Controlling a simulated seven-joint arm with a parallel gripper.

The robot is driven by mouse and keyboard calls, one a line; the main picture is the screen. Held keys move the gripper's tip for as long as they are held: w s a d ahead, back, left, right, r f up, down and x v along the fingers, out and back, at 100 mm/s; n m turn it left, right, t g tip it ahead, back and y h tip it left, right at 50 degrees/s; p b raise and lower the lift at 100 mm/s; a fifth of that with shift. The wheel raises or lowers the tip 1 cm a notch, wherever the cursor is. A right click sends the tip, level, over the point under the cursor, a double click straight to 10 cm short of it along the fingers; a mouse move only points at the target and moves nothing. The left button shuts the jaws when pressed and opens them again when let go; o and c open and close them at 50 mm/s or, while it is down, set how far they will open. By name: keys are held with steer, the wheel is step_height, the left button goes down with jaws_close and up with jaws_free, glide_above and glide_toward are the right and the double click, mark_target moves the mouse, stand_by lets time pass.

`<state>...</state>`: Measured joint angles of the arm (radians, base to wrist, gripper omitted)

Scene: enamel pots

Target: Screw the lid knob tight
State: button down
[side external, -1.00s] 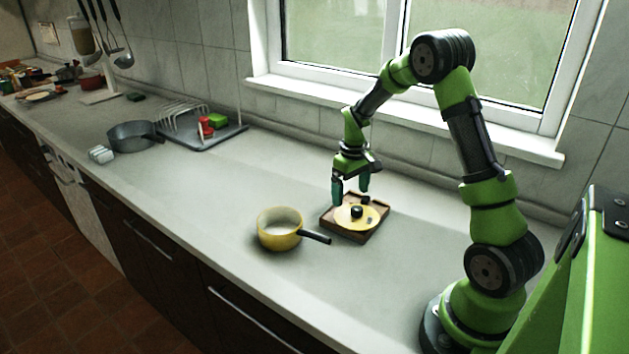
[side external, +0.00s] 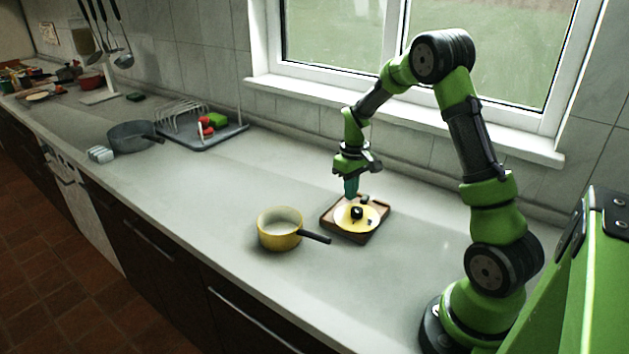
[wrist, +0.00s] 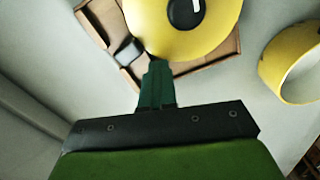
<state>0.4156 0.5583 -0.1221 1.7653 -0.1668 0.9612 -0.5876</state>
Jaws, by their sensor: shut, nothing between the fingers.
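The yellow lid (side external: 369,216) lies on a brown wooden tray (side external: 343,237), with its black knob (side external: 357,212) on top. In the wrist view the lid (wrist: 205,40) fills the top middle and its knob (wrist: 184,13) sits near the top edge. My gripper (side external: 351,194) is above the back of the tray, its green fingers shut together with nothing between them. In the wrist view my gripper's fingertips (wrist: 156,66) point toward the lid's near edge, apart from the knob.
A yellow pot (side external: 280,229) with a black handle stands left of the tray. A grey pan (side external: 131,137) and a dish rack (side external: 205,131) stand farther left. The counter in front and to the right of the tray is clear.

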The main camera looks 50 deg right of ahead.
steer(key=m, duration=1.8)
steer(key=shift+c, duration=0.8)
jaws_free()
steer(key=shift+r, duration=0.1)
